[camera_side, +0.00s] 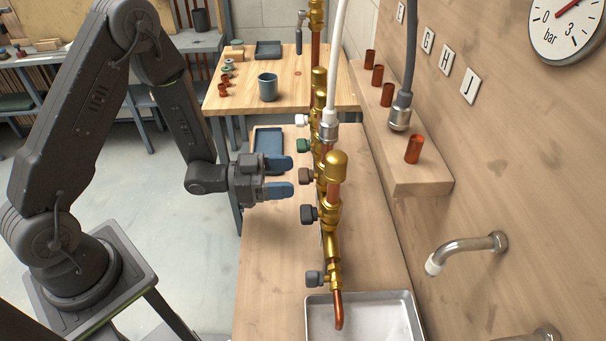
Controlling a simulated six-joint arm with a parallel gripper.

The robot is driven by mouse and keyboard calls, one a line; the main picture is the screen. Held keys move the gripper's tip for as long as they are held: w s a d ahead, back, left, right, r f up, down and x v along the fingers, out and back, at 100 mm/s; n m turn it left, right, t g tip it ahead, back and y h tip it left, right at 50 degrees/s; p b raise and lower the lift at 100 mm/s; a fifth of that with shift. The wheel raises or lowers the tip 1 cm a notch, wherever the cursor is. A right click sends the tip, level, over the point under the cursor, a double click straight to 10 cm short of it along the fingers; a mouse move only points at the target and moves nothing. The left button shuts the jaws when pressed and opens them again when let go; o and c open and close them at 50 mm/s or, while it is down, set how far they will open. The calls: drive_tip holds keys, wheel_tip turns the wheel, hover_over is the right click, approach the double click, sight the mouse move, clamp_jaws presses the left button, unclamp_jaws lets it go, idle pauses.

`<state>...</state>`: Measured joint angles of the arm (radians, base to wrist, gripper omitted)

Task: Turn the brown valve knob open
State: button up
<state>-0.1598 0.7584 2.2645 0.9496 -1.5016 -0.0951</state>
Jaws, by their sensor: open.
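The brown valve knob (306,176) sits on the left side of the brass valve row, between a green knob (303,146) above it in the picture and a dark grey knob (309,214) below. My gripper (291,177) is open, with blue-grey fingertips pointing right toward the valve row. It is just left of the brown knob, with the knob's height falling between the two fingers. The fingers look apart from the knob, though the exact gap cannot be told. Nothing is between the fingers.
A metal tray (408,318) lies under the copper spout. Hoses hang right of the valves. A blue tray (268,141) lies on the bench behind my gripper. Bench space left of the lower valves is clear.

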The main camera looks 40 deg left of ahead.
sight(303, 173)
drive_tip(key=shift+x, duration=2.1)
drive_tip(key=c, duration=0.9)
